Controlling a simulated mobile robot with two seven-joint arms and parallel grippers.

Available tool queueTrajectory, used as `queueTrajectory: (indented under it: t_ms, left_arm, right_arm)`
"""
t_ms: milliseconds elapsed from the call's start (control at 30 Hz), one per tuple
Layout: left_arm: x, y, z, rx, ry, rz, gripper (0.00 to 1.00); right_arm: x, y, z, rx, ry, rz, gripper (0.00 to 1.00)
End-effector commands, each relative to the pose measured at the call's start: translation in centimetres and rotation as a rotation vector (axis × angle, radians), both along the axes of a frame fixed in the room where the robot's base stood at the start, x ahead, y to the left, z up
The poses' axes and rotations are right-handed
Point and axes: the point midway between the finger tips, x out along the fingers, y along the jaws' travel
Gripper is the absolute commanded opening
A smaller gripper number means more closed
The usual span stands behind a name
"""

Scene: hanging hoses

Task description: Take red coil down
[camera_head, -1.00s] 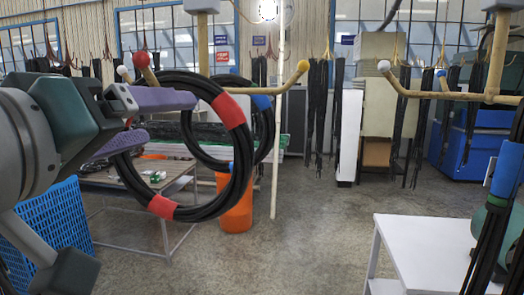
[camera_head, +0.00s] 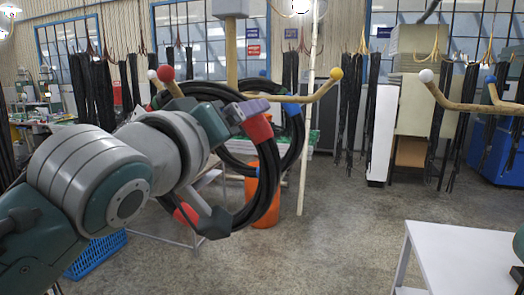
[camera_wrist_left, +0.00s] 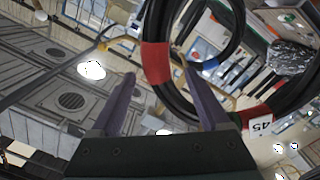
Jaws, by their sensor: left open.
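The red coil, a black hose loop with red bands (camera_head: 257,130), hangs at the middle left of the head view, below a red-tipped peg (camera_head: 166,74). Its red bands also show in the wrist view (camera_wrist_left: 155,62). My left gripper (camera_head: 250,110) is at the coil's near side and covers part of it. In the wrist view its two purple fingers (camera_wrist_left: 162,88) are apart. The coil's red-banded stretch shows between and beyond the fingertips; I cannot tell if they touch it. My right gripper is not in view.
A blue-banded coil (camera_head: 292,109) hangs close behind the red coil. A yellow-tipped peg (camera_head: 335,74) sticks out to the right. An orange bin (camera_head: 266,190) stands below and a blue basket (camera_head: 96,254) at lower left. A white table (camera_head: 455,255) is at lower right.

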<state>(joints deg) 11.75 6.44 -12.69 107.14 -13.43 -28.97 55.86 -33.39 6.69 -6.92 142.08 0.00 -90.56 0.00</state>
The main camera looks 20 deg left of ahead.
Motion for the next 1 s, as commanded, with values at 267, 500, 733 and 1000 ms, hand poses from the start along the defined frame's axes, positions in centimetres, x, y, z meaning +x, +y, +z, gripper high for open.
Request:
queueTrajectory:
  t_ms: [267, 500, 733, 1000]
  left_arm:
    - [1.10, -0.11, -0.10, 0.001, 0.001, -0.001, 0.79]
    - [1.08, -0.10, -0.09, 0.001, 0.001, -0.001, 0.66]
    - [1.07, -0.10, -0.08, 0.001, 0.001, -0.001, 0.40]
    - [1.06, -0.09, -0.08, 0.001, 0.001, -0.001, 0.10]
  right_arm:
    - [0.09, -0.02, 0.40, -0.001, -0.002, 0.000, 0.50]
    - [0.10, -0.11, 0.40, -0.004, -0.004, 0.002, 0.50]
    - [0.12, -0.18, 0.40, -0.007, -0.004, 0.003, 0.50]
    - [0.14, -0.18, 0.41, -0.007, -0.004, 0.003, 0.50]
